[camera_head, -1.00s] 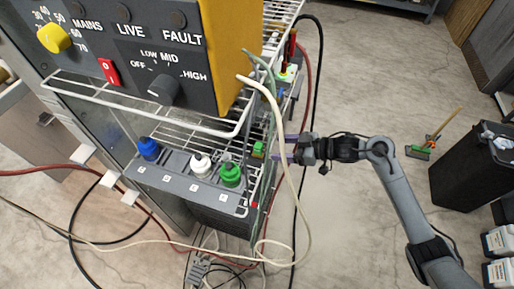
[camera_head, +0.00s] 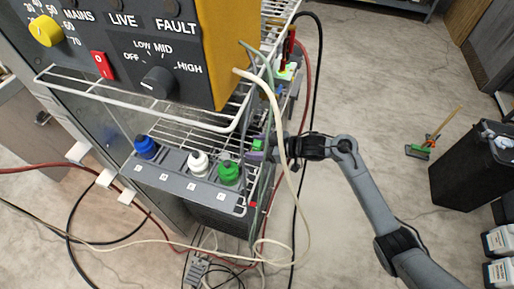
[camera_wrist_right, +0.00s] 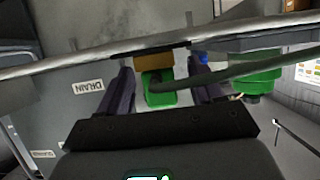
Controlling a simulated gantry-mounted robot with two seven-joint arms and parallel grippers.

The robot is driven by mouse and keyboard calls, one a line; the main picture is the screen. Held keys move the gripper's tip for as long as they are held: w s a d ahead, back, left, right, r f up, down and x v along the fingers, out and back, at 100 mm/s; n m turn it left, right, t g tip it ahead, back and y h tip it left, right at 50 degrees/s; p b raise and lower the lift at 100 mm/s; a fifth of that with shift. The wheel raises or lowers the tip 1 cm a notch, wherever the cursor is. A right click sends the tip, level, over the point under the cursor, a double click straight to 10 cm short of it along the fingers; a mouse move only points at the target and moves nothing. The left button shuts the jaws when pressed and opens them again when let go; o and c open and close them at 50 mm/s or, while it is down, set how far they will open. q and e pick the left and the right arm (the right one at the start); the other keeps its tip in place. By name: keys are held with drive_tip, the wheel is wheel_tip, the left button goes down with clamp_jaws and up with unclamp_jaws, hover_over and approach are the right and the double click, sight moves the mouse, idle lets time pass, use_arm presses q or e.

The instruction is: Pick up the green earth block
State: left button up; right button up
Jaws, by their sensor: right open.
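The green earth block (camera_head: 257,144) is a small green block at the right end of the lower wire shelf, behind the hanging cables. My right gripper (camera_head: 262,153) has come in from the right and is beside it, partly hidden by the cables. In the right wrist view the green block (camera_wrist_right: 161,98) lies between the two open, dark purple fingers of my right gripper (camera_wrist_right: 160,82). A green cable crosses in front of the block there. I cannot tell whether either finger touches it. My left gripper is not in view.
Blue (camera_head: 146,147), white (camera_head: 198,162) and green (camera_head: 229,172) knobs stand on the grey strip left of the block. A cream cable (camera_head: 277,110) hangs in front of my right gripper. A control box (camera_head: 150,60) sits on the upper shelf.

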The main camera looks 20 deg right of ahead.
drive_tip(key=c, duration=1)
drive_tip(key=shift+r, duration=0.1)
